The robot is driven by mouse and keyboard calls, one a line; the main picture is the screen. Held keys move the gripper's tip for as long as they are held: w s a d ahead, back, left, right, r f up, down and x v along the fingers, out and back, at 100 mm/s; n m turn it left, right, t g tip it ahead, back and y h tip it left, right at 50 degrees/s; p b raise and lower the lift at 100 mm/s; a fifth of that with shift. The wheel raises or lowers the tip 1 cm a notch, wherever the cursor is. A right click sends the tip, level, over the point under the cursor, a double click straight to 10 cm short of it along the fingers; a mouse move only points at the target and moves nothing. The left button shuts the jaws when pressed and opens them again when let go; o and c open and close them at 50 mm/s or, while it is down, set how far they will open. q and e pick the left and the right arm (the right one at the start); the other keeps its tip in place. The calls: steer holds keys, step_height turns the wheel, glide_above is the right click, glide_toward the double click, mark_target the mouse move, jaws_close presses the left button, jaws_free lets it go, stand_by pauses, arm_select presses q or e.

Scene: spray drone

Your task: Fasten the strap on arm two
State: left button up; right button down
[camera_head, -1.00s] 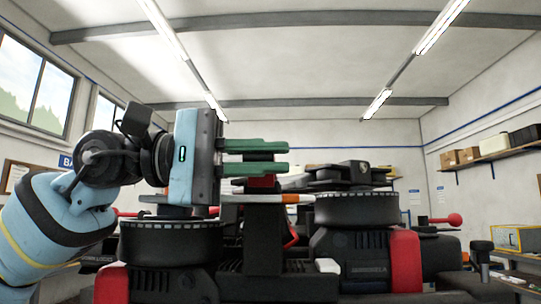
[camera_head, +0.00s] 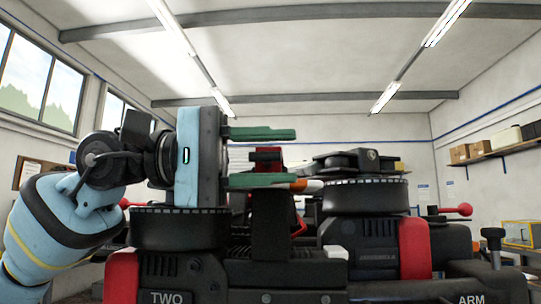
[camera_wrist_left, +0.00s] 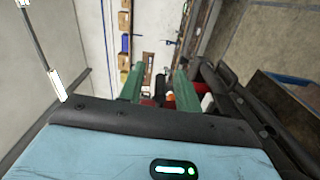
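The spray drone fills the lower head view. Arm two (camera_head: 168,275) carries the label TWO at the lower left, with a dark round motor (camera_head: 180,230) above it. My left gripper (camera_head: 293,157) is open, its two green fingers pointing right, one above the other. A dark upright part with a red band (camera_head: 266,157) shows between the fingers in the picture; I cannot tell whether it is touched. In the left wrist view the gripper (camera_wrist_left: 157,78) is also open, with red and dark parts beyond it. I cannot make out the strap. My right gripper is out of view.
A second round motor (camera_head: 365,197) stands to the right of the fingers. An orange-and-white-tipped bar (camera_head: 306,186) lies by the lower finger. A red clamp (camera_head: 414,248) and a dark knob (camera_head: 494,240) are further right.

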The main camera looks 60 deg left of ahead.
arm_select(q)
steer(key=b+v, duration=0.1)
steer(key=v, duration=0.7)
stand_by(0.4)
